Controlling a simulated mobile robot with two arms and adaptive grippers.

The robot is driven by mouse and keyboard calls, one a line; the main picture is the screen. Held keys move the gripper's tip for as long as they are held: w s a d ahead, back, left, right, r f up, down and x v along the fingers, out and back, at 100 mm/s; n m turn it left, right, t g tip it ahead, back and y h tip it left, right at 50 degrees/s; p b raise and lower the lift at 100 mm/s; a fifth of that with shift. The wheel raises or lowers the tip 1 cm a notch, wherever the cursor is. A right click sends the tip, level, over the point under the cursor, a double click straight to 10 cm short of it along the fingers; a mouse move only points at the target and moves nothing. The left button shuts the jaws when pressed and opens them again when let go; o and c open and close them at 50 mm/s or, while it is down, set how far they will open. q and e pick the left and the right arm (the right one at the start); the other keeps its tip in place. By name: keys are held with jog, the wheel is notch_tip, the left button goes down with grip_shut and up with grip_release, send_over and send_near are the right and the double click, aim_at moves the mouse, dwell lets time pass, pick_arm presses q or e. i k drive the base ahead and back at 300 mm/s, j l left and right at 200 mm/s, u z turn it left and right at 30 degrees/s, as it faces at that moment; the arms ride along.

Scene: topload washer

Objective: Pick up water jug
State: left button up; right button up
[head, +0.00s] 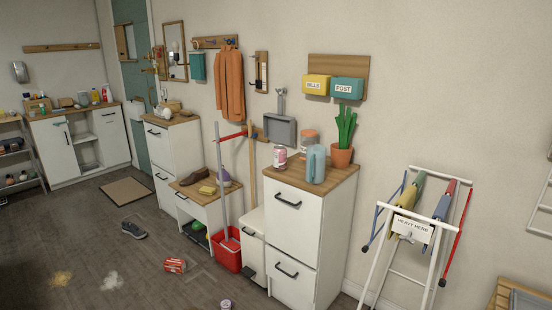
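A light blue jug (315,165), which looks like the water jug, stands upright on the wooden top of a white drawer cabinet (291,221). A pink and white can (279,157) stands to its left, and a jar with an orange lid (307,138) is just behind it. A terracotta pot with a tall green plant (341,157) stands to its right. Neither of my grippers shows in the head view.
A white drying rack (412,232) stands right of the cabinet. A red bucket (227,252) and a broom are to its left. A shoe (134,230), a red striped packet (174,265) and spills lie on the floor. The floor at the left is mostly clear.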

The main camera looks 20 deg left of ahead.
aim_at(316, 154)
jog(key=i+j+u, duration=0.25)
jog(key=u, duration=0.2)
jog(key=i+j+u, duration=0.1)
jog(key=i+u, duration=0.85)
jog(key=i+l+u, duration=0.15)
jog(key=u, duration=0.35)
jog(key=i+z, duration=0.1)
jog(key=i, duration=0.5)
jog(key=i+j+z, duration=0.15)
jog(key=i, duration=0.4)
jog(key=i+j+z, duration=0.1)
jog(key=i, duration=0.5)
jog(key=i+z, duration=0.15)
jog(key=z, duration=0.25)
jog(key=i+z, duration=0.1)
jog(key=z, duration=0.35)
jog(key=i+j+z, duration=0.1)
jog(key=z, duration=0.3)
jog(key=i+j+z, duration=0.1)
jog(key=z, duration=0.3)
jog(key=i+j+z, duration=0.1)
jog(key=z, duration=0.3)
jog(key=j, duration=0.1)
